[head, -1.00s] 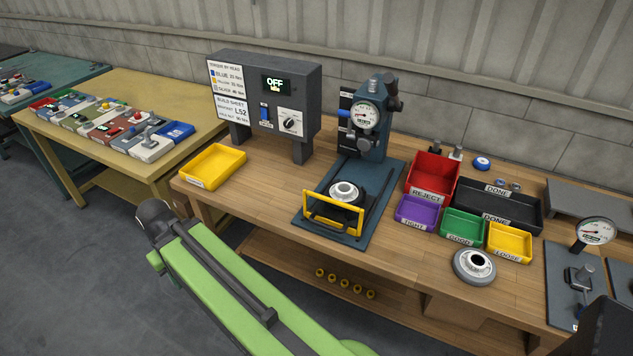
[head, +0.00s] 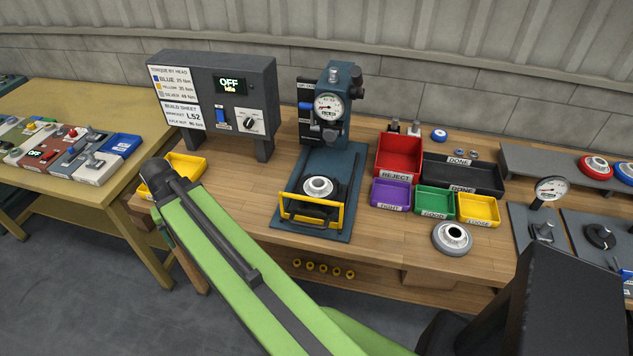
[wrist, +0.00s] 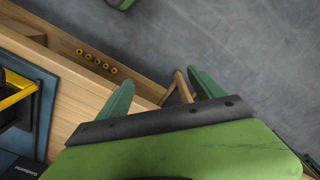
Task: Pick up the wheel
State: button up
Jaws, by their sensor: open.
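A grey wheel (head: 452,237) with a pale hub lies flat near the bench's front edge in the head view, in front of the small bins. Another pale-hubbed wheel (head: 318,187) sits in the press fixture behind a yellow guard (head: 312,210). My gripper (wrist: 160,78) shows in the wrist view with its two green fingers apart and nothing between them. It is above the floor and the bench's front edge. No wheel shows in the wrist view. My gripper's fingers cannot be made out in the head view.
Purple (head: 391,194), green (head: 435,201) and yellow (head: 478,208) bins stand behind the grey wheel. A red reject bin (head: 398,157) and a black tray (head: 462,176) are farther back. A gauge stand (head: 549,192) is to the right. Red and blue wheels (head: 595,166) rest on a shelf.

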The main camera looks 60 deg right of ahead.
jog(key=s+d+r+m+p, duration=0.3)
jog(key=d+r+m, duration=0.1)
jog(key=d, duration=0.5)
jog(key=s+d+r+m+p, duration=0.2)
jog(key=s+d+r+m, duration=0.15)
jog(key=d, duration=0.55)
jog(key=s+d+r+m+p, duration=0.3)
jog(key=s+d+m, duration=0.1)
jog(key=s+d, duration=0.45)
jog(key=s+d+r+m+p, duration=0.3)
jog(key=s+d+m, duration=0.3)
jog(key=d, duration=0.4)
jog(key=n+b, duration=0.1)
jog(key=b, duration=0.6)
send_over(318, 180)
jog(key=s+a, duration=0.1)
jog(key=a, duration=0.1)
notch_tip(318, 180, down, 7)
notch_tip(318, 180, down, 5)
jog(key=b, duration=0.5)
jog(key=shift+d+f, duration=0.1)
jog(key=shift+r, duration=0.2)
grip_shut()
